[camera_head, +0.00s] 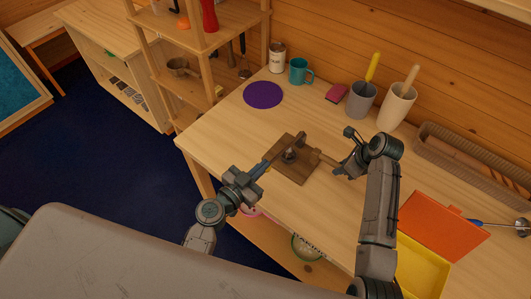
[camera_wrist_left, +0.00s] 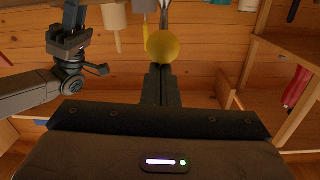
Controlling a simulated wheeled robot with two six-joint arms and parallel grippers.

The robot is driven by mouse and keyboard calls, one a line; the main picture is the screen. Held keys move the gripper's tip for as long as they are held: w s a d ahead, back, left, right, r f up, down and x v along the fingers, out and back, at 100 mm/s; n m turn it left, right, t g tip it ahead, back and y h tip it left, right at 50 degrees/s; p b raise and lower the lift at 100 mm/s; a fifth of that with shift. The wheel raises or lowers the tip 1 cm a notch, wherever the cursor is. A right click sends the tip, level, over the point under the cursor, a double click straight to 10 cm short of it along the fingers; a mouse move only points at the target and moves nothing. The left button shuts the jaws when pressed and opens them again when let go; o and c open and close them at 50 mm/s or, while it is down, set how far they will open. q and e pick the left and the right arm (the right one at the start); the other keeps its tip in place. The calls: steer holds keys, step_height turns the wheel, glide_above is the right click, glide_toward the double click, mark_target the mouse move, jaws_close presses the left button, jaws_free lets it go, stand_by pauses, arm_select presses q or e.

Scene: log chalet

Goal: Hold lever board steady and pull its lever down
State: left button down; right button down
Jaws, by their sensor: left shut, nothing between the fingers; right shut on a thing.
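The lever board (camera_head: 299,171), a dark brown wooden plate with a grey metal fitting in its middle, lies on the table. My left gripper (camera_head: 264,167) is shut and empty at the board's left edge. In the left wrist view its closed fingers (camera_wrist_left: 160,82) point at a round yellow knob (camera_wrist_left: 163,47), apparently the lever's; a thin rod shows behind it. I cannot tell whether they touch. The knob is not clear in the head view. My right gripper (camera_head: 336,165) is shut on the board's right side, where a light wooden part shows. Its fingertips are small in view.
Behind the board are a purple disc (camera_head: 263,95), a teal mug (camera_head: 299,71), a pink sponge (camera_head: 336,93) and two cups (camera_head: 361,101) with handles in them. An orange lid (camera_head: 440,226) and yellow box (camera_head: 423,268) stand front right. A long basket (camera_head: 473,160) lies along the wall.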

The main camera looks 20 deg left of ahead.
arm_select(q)
steer(key=f, duration=0.2)
steer(key=s+f, duration=0.1)
steer(key=f, duration=0.1)
steer(key=shift+a+f, duration=0.2)
steer(key=shift+f, duration=0.05)
steer(key=shift+s, duration=0.1)
